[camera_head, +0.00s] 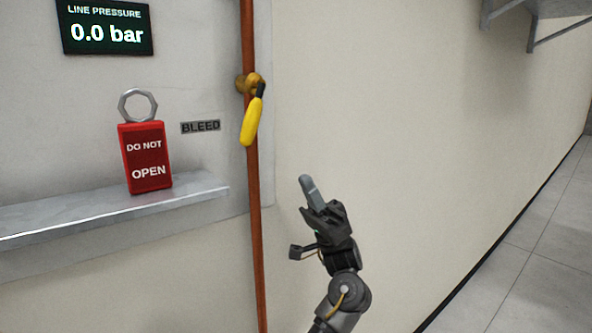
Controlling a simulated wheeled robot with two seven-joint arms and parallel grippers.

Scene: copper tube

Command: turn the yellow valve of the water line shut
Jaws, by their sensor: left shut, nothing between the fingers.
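The yellow valve handle (252,122) hangs downward from a brass valve body (246,83) on the vertical copper tube (254,220). The handle lies nearly along the tube, with its lower end tilted slightly left, and it crosses in front of the tube. My left gripper (306,182) is shut and empty. It is to the right of the tube and below the handle, apart from both, with its fingers pointing up. My right gripper is not in view.
A display (106,27) reads LINE PRESSURE 0.0 bar. A red DO NOT OPEN lockout tag (147,157) with a metal ring stands on a grey shelf (75,218) at left. A BLEED label (200,127) is left of the handle. The wall right of the tube is bare; a bracketed shelf (545,10) is at upper right.

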